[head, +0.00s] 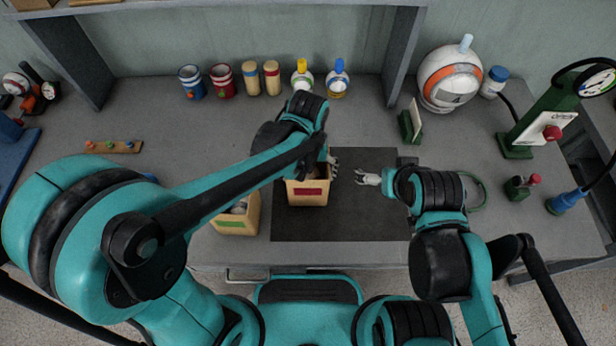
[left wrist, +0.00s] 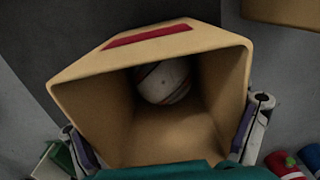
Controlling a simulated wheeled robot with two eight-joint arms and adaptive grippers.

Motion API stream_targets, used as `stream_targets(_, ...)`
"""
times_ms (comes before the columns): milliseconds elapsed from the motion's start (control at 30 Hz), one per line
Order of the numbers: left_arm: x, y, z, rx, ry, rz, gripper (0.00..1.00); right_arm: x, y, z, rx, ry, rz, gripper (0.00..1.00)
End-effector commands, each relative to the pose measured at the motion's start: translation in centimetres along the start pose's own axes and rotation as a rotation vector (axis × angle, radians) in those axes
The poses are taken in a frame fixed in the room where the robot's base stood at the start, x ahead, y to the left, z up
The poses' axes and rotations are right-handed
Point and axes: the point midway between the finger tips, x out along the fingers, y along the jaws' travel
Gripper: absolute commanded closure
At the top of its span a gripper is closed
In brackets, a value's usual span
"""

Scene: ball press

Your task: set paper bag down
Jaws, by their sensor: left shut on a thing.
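The tan paper bag with a red label (head: 308,193) is at the left part of the dark mat (head: 360,215); I cannot tell whether its base touches. In the left wrist view the open bag (left wrist: 180,130) holds a white ball with orange stripes (left wrist: 164,82). My left gripper (head: 325,163) is shut on this bag, with a finger on either side (left wrist: 165,138). My right gripper (head: 361,177) is open and empty over the mat, to the right of the bag and apart from it.
A second tan bag with a green label (head: 237,218) stands close on the left. Cans, cylinders and bottles line the back. A ball-shaped device (head: 450,78) and green press (head: 540,115) stand at right. The mat's front middle is clear.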

Motion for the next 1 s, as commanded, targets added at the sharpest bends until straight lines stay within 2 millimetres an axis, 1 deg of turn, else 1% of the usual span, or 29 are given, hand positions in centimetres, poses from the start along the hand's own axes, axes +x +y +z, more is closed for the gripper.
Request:
stream_targets(33,0.7,0.0,0.0,0.0,0.0,0.0,0.38,0.4,0.0,0.3,0.0,0.0,0.0,0.0)
stream_targets(267,0.5,0.0,0.0,0.0,0.0,0.0,0.38,0.2,0.0,0.1,0.0,0.0,0.0,0.0)
stream_targets(400,0.9,0.0,0.0,0.0,0.0,0.0,0.38,0.5,0.0,0.3,0.0,0.0,0.0,0.0)
stream_targets(433,0.8,0.0,0.0,0.0,0.0,0.0,0.03,0.4,0.0,0.3,0.0,0.0,0.0,0.0)
stream_targets(467,0.8,0.0,0.0,0.0,0.0,0.0,0.0,0.4,0.0,0.3,0.0,0.0,0.0,0.0)
stream_targets(833,0.6,0.0,0.0,0.0,0.0,0.0,0.0,0.2,0.0,0.2,0.0,0.0,0.0,0.0)
stream_targets(933,-0.5,0.0,0.0,0.0,0.0,0.0,0.0,-0.2,0.0,-0.2,0.0,0.0,0.0,0.0)
stream_targets(1000,-1.7,0.0,0.0,0.0,0.0,0.0,0.0,-0.7,0.0,-0.5,0.0,0.0,0.0,0.0)
